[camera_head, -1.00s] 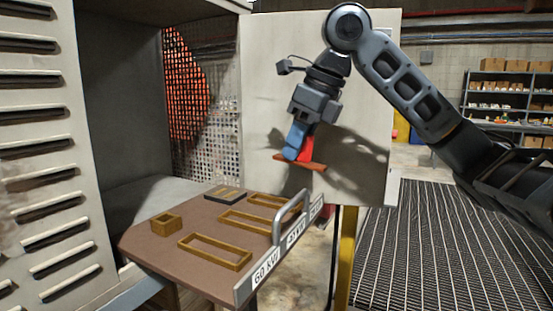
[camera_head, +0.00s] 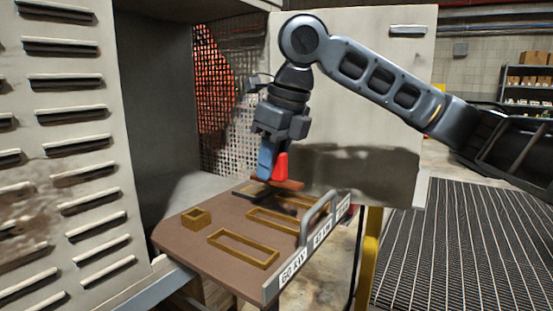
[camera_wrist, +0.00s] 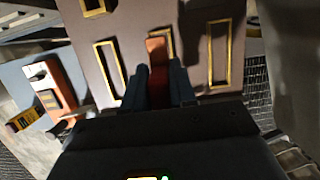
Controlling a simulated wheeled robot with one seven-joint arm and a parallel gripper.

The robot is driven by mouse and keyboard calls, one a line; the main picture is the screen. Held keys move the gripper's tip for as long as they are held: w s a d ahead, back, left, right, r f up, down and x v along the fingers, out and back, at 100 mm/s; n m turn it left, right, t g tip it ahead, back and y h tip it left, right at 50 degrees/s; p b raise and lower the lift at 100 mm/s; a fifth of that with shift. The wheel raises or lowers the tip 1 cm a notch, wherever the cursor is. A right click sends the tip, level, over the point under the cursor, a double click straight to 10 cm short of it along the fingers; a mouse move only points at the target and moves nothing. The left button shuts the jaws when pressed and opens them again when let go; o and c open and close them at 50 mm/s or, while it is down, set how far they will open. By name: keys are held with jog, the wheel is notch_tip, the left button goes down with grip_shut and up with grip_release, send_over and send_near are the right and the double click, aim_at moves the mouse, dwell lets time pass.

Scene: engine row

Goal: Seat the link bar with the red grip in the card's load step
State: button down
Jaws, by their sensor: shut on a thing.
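My gripper (camera_head: 272,166) is shut on the red grip (camera_head: 281,164) of the link bar. The orange-brown bar (camera_head: 286,184) sits just below the fingertips, over the back part of the brown board (camera_head: 180,240); whether it touches the board is unclear. In the wrist view, the bar (camera_wrist: 157,46) shows ahead of my fingers, overlapping the middle yellow-edged frame. The board has a long front frame (camera_head: 243,249), a middle frame (camera_head: 262,217) and a frame at the back partly hidden by the bar. The front edge has labels; one reads 60 kW (camera_head: 293,273). No readable card shows.
A small square socket (camera_head: 196,217) is at the board's left. A louvred panel (camera_head: 75,140) is at left and a pale panel (camera_head: 380,150) behind. In the wrist view, an orange-and-white object (camera_wrist: 52,82) lies left of the board.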

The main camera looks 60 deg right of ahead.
aim_at(276, 179)
jog(key=shift+f+b, duration=1.75)
jog(key=shift+f, duration=1.2)
jog(key=shift+f+b, duration=0.55)
jog(key=shift+f, duration=0.5)
jog(key=c, duration=0.8)
grip_release()
jog(key=shift+c, duration=0.2)
jog(key=shift+r, duration=0.15)
jog(key=shift+p+v, duration=0.35)
jog(key=shift+v, duration=3.5)
